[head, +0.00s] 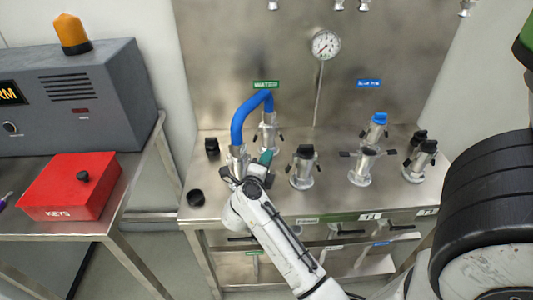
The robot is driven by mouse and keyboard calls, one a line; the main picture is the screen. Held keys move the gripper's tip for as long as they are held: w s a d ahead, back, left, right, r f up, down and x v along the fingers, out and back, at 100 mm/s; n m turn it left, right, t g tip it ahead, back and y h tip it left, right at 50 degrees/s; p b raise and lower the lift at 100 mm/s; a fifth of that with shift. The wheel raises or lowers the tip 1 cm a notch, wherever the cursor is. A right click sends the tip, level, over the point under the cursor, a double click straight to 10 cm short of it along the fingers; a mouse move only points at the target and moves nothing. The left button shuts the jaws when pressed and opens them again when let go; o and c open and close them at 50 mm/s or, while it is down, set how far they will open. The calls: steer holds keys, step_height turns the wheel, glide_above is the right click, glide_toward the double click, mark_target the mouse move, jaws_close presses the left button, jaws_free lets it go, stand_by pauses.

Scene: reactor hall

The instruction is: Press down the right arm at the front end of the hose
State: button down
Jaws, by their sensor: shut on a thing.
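A blue hose (240,119) arches over the steel bench in the head view. Its back end sits on a metal coupling (267,137) with dark arms at both sides. Its front end has a metal coupling (237,160), upright near the bench's left side. My gripper (256,170) is at the right side of this front coupling. It is shut on the right arm there; the arm and the fingertips are mostly hidden by my gripper. A dark left arm shows low beside the front coupling.
Capped metal fittings stand right of my gripper, one black-capped (304,168) and one blue-capped (376,130). Loose black caps (196,197) lie at the bench's left. A red KEYS box (70,188) and grey alarm unit (85,95) stand on the left table. A gauge (326,44) is behind.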

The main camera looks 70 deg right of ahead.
steer(key=m+p, duration=0.1)
steer(key=f+m+y+p, duration=0.1)
steer(key=m+p, duration=0.1)
steer(key=f+m+t+y+p, duration=0.1)
steer(key=shift+w+a+m, duration=0.2)
steer(key=shift+w+m, duration=0.1)
steer(key=shift+w, duration=0.1)
steer(key=shift+w+a+f+m+t+y+p, duration=0.2)
steer(key=shift+w+f+m+t+y+p, duration=0.25)
steer(key=shift+m+p, duration=0.5)
steer(key=shift+w+a+f+m+t+y+p, duration=0.15)
steer(key=shift+w+f+m+t+y+p, duration=0.1)
steer(key=shift+w+f+m+t+p, duration=0.5)
steer(key=shift+s+r+g, duration=0.1)
steer(key=shift+s+g, duration=0.2)
steer(key=shift+g, duration=0.1)
steer(key=c, duration=1.2)
jaws_free()
steer(key=shift+w+r, duration=0.1)
steer(key=shift+w, duration=0.05)
